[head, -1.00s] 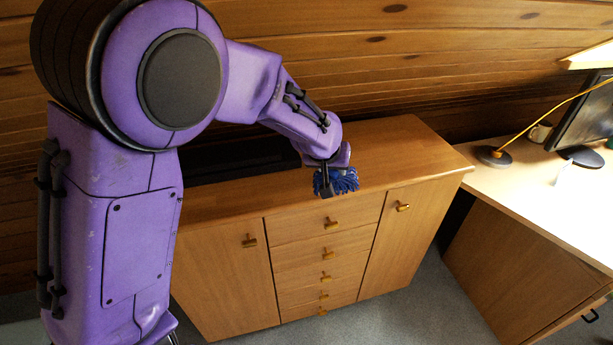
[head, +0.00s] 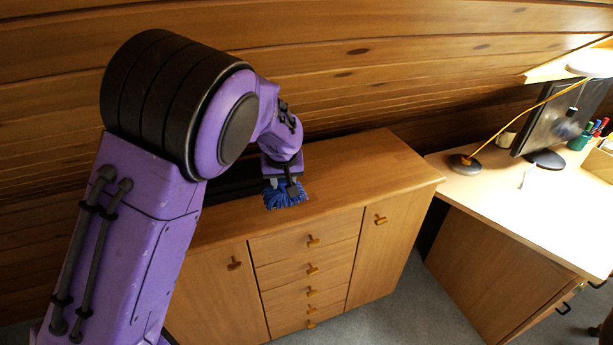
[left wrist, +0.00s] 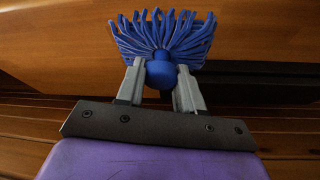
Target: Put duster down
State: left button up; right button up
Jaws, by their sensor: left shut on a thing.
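The duster has a fringe of blue strands and a round blue grip. In the head view the duster (head: 286,196) is at the top of the wooden cabinet (head: 345,170), near its front edge. My left gripper (head: 284,182) is above it, pointing down. In the left wrist view the gripper (left wrist: 160,82) has its two grey fingers on either side of the blue grip, and the duster (left wrist: 165,35) fans out beyond them. I cannot tell whether the strands touch the cabinet top. My right gripper is not in view.
The cabinet top is clear to the right of the duster. A dark object (head: 232,184) lies behind my arm at the cabinet's back left. A desk (head: 500,205) at right holds a yellow lamp (head: 466,163), a monitor (head: 560,118) and a pen cup (head: 580,141). A plank wall stands behind.

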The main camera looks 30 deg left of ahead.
pick_arm(q)
jog(key=w+f, duration=0.1)
jog(key=w+a+f, duration=0.1)
jog(key=f, duration=0.1)
jog(key=w+f+p, duration=0.1)
jog(key=f, duration=0.1)
jog(key=shift+w+a, duration=0.35)
jog(key=shift+a, duration=0.05)
jog(key=p+x, duration=0.3)
jog(key=shift+s+d+f, duration=0.1)
jog(key=shift+s+d, duration=0.05)
jog(key=shift+d, duration=0.05)
jog(key=shift+c, duration=0.3)
jog(key=shift+s+f, duration=0.1)
jog(key=shift+f, duration=0.15)
jog(key=o, duration=1)
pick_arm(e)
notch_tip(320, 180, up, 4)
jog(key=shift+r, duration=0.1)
pick_arm(q)
jog(key=shift+f, duration=0.1)
